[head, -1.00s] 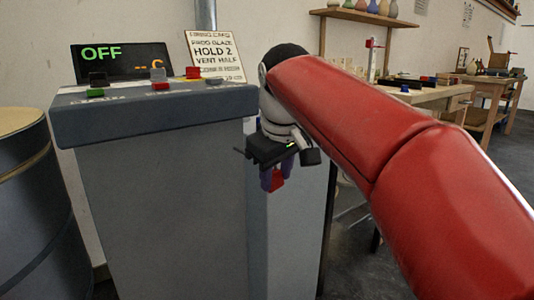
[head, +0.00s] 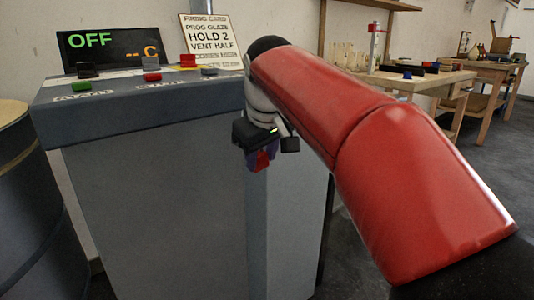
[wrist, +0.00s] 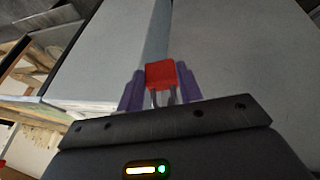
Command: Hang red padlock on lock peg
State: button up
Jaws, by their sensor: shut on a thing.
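My gripper (head: 260,160) is in front of the right side of the grey control cabinet (head: 160,215), below its top. Its purple fingers are shut on the red padlock (wrist: 160,75). In the wrist view the red body sits between the fingertips, with its grey shackle toward the gripper's palm. In the head view a small part of the padlock (head: 262,161) shows below the black gripper body. I cannot make out the lock peg in these frames.
The cabinet top carries several coloured switches, a display reading OFF (head: 105,47) and a printed sign (head: 210,40). A dark drum (head: 30,210) stands at the left. Wooden workbenches (head: 425,80) stand at the back right. Floor is open at the right.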

jog(key=shift+w+a+f+p, duration=0.35)
jog(key=shift+w+a, duration=0.15)
jog(key=shift+w, duration=0.25)
jog(key=shift+w+a+f+p, duration=0.3)
jog(key=shift+w+a, duration=0.2)
jog(key=shift+w, duration=0.25)
jog(key=shift+w+a+f+p, duration=0.35)
jog(key=shift+w+a, duration=0.15)
jog(key=shift+w, duration=0.25)
jog(key=o, duration=1.2)
jog(key=shift+c, duration=0.2)
